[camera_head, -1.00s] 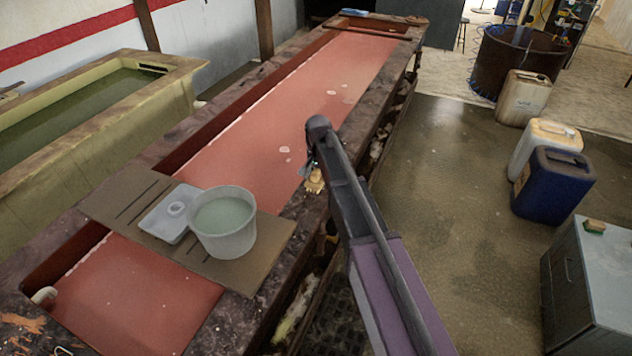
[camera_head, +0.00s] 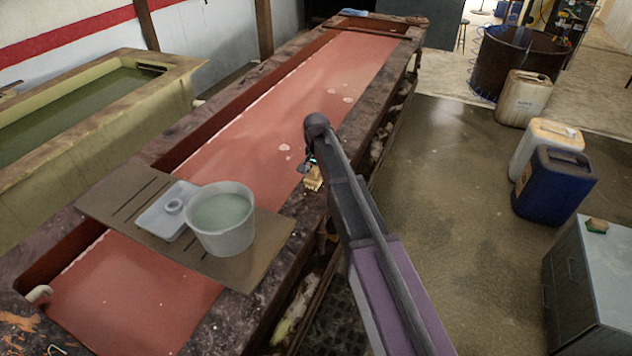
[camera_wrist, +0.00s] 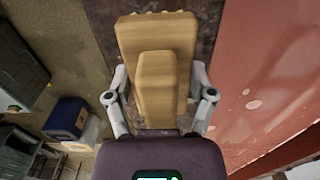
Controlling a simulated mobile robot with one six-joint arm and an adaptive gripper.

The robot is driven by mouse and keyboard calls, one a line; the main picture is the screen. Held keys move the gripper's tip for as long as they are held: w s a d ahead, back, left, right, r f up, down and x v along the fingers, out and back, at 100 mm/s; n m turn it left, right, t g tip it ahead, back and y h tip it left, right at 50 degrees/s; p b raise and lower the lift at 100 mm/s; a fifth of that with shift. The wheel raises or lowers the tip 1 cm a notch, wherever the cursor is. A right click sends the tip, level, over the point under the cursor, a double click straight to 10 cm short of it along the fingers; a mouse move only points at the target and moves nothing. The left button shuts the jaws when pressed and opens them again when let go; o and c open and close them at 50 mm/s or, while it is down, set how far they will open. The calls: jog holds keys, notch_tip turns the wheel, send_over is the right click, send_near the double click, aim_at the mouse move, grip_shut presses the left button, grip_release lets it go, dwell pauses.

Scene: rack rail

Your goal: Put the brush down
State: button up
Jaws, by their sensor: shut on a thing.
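The brush (camera_wrist: 157,45) is a pale wooden block with a raised grip, filling the top middle of the wrist view. My gripper (camera_wrist: 160,85) is shut on it, with one finger on each side. In the head view the brush (camera_head: 313,178) shows as a small tan piece below the end of my arm. There it is over the dark right rim (camera_head: 292,212) of the long red vat. I cannot tell whether it touches the rim. My gripper (camera_head: 309,165) is mostly hidden behind my arm in the head view.
A board (camera_head: 262,262) lies across the vat with a bucket (camera_head: 221,240) and a white lidded container (camera_head: 160,222) on it. A grey cabinet (camera_head: 575,300) with a small object (camera_head: 597,226) on top stands at right, near a blue canister (camera_head: 553,190).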

jog(key=shift+f+b, duration=0.4)
jog(key=shift+f, duration=0.3)
jog(key=shift+f, duration=0.1)
jog(key=o, duration=1)
jog(key=shift+c, duration=0.2)
notch_tip(320, 180, up, 12)
jog(key=p, duration=1.2)
